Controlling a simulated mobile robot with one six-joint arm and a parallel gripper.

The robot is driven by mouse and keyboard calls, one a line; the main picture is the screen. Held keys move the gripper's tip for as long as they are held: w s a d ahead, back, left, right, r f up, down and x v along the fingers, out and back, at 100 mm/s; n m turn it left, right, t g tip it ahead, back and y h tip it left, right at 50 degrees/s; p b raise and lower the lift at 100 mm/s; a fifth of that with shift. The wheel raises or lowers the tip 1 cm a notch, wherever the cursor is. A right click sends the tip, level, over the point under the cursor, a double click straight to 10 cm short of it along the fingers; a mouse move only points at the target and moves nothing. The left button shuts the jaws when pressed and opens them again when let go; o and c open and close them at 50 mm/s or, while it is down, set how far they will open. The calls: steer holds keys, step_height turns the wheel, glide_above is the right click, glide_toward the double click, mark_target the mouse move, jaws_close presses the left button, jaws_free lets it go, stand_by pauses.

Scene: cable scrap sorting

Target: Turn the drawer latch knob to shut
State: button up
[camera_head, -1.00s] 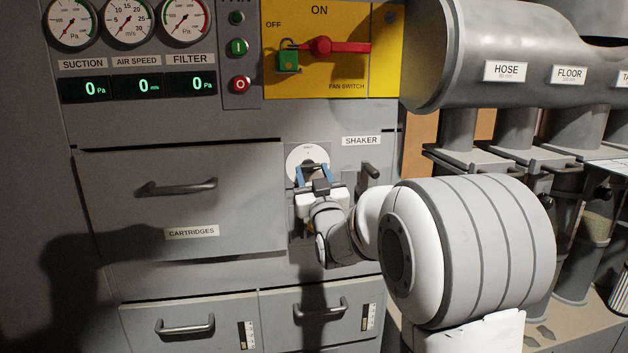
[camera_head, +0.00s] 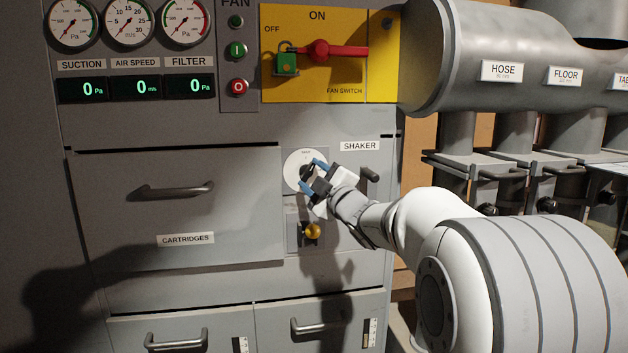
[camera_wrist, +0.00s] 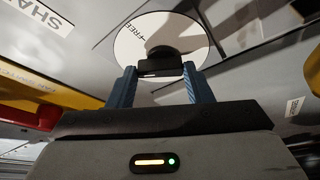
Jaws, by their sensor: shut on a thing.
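The latch knob (camera_wrist: 160,66) is dark and sits on a round white dial (camera_head: 296,160) right of the cartridges drawer (camera_head: 230,205). The dial also shows in the wrist view (camera_wrist: 190,30), with the word FREE at its left side. My gripper (camera_wrist: 162,74) has its two blue fingers on either side of the knob and is shut on it. In the head view my gripper (camera_head: 314,174) is tilted, with its wrist toward the lower right. It partly covers the knob and dial. The drawer front looks flush with the cabinet.
A yellow knob (camera_head: 312,231) sits just below the dial. A dark shaker handle (camera_head: 369,174) sticks out close to the right of my gripper. The yellow fan switch panel (camera_head: 300,85) with a red lever is above. Pipes (camera_head: 500,60) stand at the right.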

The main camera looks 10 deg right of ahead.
steer(key=n, duration=0.2)
steer(key=n+g+p, duration=0.1)
steer(key=shift+r+n+y, duration=0.3)
steer(key=shift+n, duration=0.1)
steer(key=shift+n+g+p, duration=0.7)
steer(key=shift+n+p, duration=0.15)
steer(key=shift+n, duration=0.45)
steer(key=o, duration=1)
steer(key=p+v, duration=0.1)
steer(key=v, duration=0.6)
steer(key=shift+s+p, duration=0.3)
steer(key=shift+s, duration=0.1)
steer(key=shift+r, duration=0.15)
